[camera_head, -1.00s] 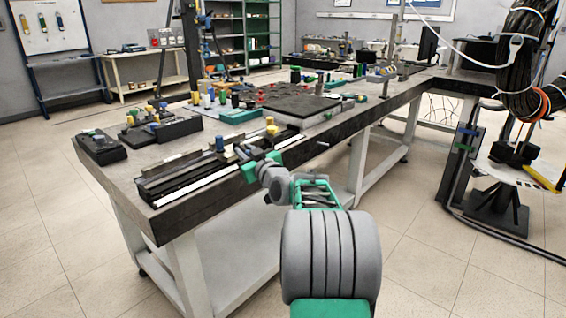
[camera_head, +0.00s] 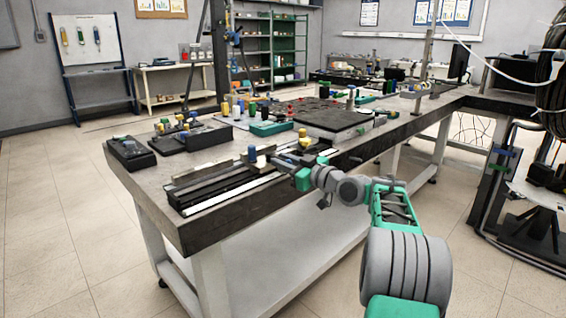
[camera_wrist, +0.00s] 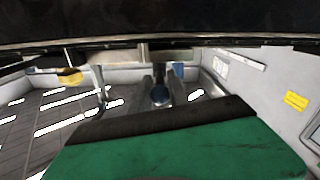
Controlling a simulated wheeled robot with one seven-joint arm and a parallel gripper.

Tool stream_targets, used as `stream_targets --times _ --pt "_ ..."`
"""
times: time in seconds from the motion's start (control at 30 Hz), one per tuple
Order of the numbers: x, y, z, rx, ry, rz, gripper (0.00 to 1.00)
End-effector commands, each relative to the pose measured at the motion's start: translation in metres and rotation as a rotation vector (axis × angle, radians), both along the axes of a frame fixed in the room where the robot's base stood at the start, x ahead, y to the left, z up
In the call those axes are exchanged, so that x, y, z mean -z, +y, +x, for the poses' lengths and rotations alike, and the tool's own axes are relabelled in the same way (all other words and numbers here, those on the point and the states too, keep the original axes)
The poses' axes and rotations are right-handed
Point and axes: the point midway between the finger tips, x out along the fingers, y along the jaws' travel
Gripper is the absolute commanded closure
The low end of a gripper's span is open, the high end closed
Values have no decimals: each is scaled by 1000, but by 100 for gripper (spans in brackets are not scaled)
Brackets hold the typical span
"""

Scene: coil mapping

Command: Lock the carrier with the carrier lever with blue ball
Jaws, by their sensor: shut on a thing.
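The carrier (camera_head: 225,183) is a long dark rail assembly with a bright strip, lying along the table's front left. A blue knob (camera_head: 252,153) stands upright on it. My gripper (camera_head: 279,161) reaches in from the right, low beside the carrier's right end. In the wrist view, a dark blue ball (camera_wrist: 160,95) sits between the two grey fingers of my gripper, which are shut on it. The lever's arm under the ball is hidden. In the head view the held ball is too small to make out.
A yellow knob (camera_head: 304,136) stands just behind my gripper. A green tray (camera_head: 270,128) and a black plate (camera_head: 333,117) lie farther back on the table (camera_head: 215,222). Black blocks with coloured knobs (camera_head: 190,136) are at the back left. The floor in front is clear.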

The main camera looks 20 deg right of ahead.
Motion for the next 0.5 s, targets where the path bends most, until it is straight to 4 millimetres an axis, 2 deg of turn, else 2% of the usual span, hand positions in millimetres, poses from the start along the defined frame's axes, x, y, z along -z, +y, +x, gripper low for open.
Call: stream_targets --times 0.03,0.07,0.1,0.2,0.3,0.5 --pt "-3 -10 1 24 -8 -4 100" --pt "-4 -10 1 25 -8 -4 100" --pt "-4 -10 1 25 -10 -5 76" --pt "-3 -9 1 22 -8 -4 68" --pt "-3 -6 1 18 -7 -4 61" --pt "-2 -1 2 10 -5 -3 61"
